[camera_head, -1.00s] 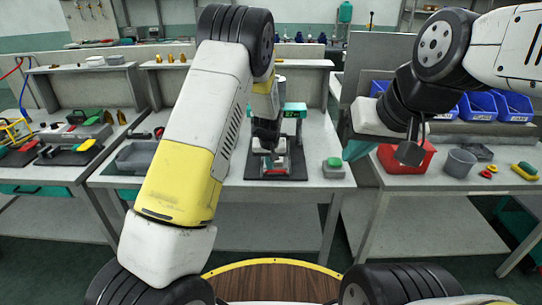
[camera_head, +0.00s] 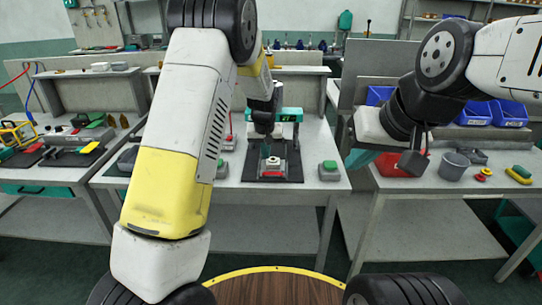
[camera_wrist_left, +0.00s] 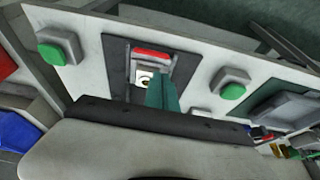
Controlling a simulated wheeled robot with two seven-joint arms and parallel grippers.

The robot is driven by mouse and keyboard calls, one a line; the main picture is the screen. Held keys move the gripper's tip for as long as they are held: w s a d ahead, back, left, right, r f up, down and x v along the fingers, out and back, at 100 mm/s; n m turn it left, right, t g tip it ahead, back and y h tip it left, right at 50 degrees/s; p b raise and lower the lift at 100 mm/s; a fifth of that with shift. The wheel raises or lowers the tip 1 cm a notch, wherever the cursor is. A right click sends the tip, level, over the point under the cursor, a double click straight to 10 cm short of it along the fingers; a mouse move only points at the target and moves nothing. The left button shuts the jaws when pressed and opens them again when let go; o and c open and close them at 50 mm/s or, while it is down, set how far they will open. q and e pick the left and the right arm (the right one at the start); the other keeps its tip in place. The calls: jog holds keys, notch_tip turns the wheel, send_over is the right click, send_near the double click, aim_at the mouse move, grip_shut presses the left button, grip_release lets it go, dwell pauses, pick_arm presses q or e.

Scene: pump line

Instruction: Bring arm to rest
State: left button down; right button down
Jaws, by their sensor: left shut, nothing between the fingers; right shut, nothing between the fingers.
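My left arm reaches up from the bottom left of the head view and over to the middle bench.
Green-topped button boxes (camera_head: 329,170) stand beside the mat, and a teal arch (camera_head: 288,115) stands behind the fixture. A grey bucket (camera_head: 454,166) and blue bins (camera_head: 475,112) are on the right bench. Tools lie on the left bench. The floor between the benches is clear.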

pick_arm(q)
jog(key=s+a+r+h, duration=0.1)
jog(key=s+a+r, duration=0.2)
jog(key=s+r, duration=0.55)
jog(key=s+a+r+h, duration=0.1)
jog(key=s+a+r, duration=0.2)
jog(key=s+r, duration=0.5)
jog(key=s+a+r+t, duration=0.1)
jog(key=s+r, duration=0.1)
jog(key=s, duration=0.8)
jog(key=s+a+r+t, duration=0.1)
jog(key=s+a+r, duration=0.1)
jog(key=s, duration=0.7)
jog(key=shift+s+a+r+m, duration=0.15)
jog(key=shift+s+r+m, duration=0.15)
jog(key=shift+s+r, duration=0.1)
